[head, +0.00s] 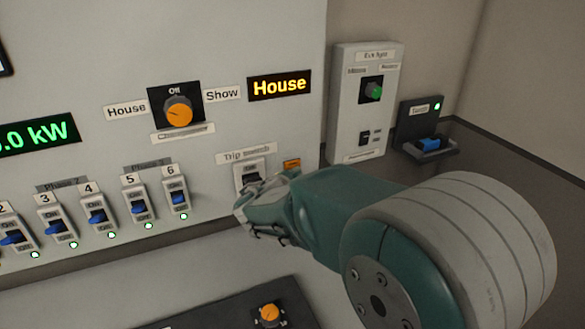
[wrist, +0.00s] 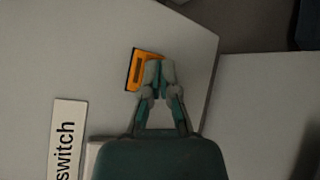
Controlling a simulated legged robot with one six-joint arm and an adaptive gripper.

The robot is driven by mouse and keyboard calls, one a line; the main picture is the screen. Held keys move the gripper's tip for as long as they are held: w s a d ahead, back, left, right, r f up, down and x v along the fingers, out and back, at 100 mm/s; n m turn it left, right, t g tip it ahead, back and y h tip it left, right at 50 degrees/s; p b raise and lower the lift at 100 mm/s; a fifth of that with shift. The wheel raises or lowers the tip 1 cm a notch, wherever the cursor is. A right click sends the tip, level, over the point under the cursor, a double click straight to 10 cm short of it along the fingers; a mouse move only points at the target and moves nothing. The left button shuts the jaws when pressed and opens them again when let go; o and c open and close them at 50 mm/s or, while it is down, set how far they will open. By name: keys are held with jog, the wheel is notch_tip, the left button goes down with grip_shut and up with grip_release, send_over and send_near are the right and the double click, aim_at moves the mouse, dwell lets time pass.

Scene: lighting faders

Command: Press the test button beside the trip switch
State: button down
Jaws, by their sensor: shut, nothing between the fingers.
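The test button is a small orange rectangle (head: 291,164) on the grey panel, right of the trip switch (head: 249,175) and below the "Trip switch" label (head: 246,154). In the wrist view the orange button (wrist: 135,70) shows just left of my fingertips, partly covered by them. My gripper (wrist: 160,72) is shut and empty, its tips overlapping the button's right edge in that view. I cannot tell whether they touch it. In the head view my gripper (head: 247,209) covers the lower part of the trip switch.
A row of blue breakers (head: 138,207) with lit lamps is at left. A "House/Show" rotary knob (head: 178,112) sits above. A white box (head: 365,100) with a green knob and a dark holder (head: 428,130) are at right. A lower console has an orange knob (head: 269,313).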

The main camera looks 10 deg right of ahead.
jog(key=shift+w+a, duration=0.15)
jog(key=shift+w, duration=0.3)
dwell(0.7)
jog(key=shift+s, duration=0.85)
jog(key=shift+s+d, duration=0.2)
jog(key=shift+s, duration=0.65)
jog(key=shift+s+d, duration=0.25)
jog(key=shift+s, duration=0.55)
jog(key=shift+s+d, duration=0.2)
jog(key=shift+s, duration=0.65)
